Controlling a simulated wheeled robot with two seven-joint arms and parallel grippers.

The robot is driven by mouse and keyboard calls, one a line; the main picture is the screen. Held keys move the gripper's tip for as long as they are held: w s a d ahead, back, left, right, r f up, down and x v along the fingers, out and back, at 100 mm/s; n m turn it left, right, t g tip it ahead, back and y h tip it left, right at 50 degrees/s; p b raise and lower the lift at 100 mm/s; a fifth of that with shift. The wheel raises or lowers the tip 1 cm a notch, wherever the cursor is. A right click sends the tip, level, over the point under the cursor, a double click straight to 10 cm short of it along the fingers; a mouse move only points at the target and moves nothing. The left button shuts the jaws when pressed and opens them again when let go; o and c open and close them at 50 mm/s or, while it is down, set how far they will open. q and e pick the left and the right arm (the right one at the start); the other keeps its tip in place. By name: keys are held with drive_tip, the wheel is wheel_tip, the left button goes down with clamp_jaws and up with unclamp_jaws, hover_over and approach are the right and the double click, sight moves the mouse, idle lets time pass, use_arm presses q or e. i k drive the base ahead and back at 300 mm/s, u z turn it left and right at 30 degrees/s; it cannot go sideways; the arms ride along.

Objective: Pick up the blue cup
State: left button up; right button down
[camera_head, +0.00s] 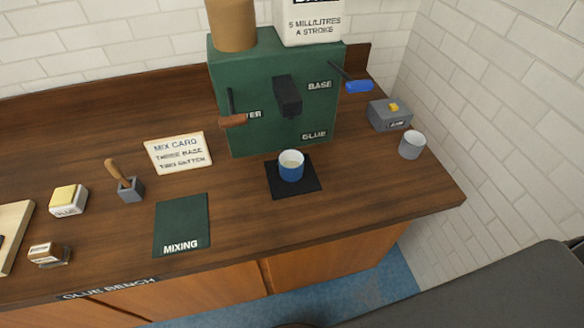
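The blue cup (291,172) stands upright on a black square mat (311,187) on the bench. It has a pale rim, and its inside looks cream or white; I cannot tell what it holds. It sits in front of the green dispenser (245,100), below and in front of the dark spout (287,95). Neither of my grippers is in view.
A grey-white cup (412,146) and a grey box with a yellow button (390,115) stand right of the dispenser. Brown-handled (233,121) and blue-handled (358,86) levers stick out. A mix card (178,153) and green mixing mat (181,225) lie left.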

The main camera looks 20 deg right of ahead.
sight(291, 162)
drive_tip(key=z, duration=0.35)
drive_tip(key=k, duration=1.2)
drive_tip(key=u, duration=0.15)
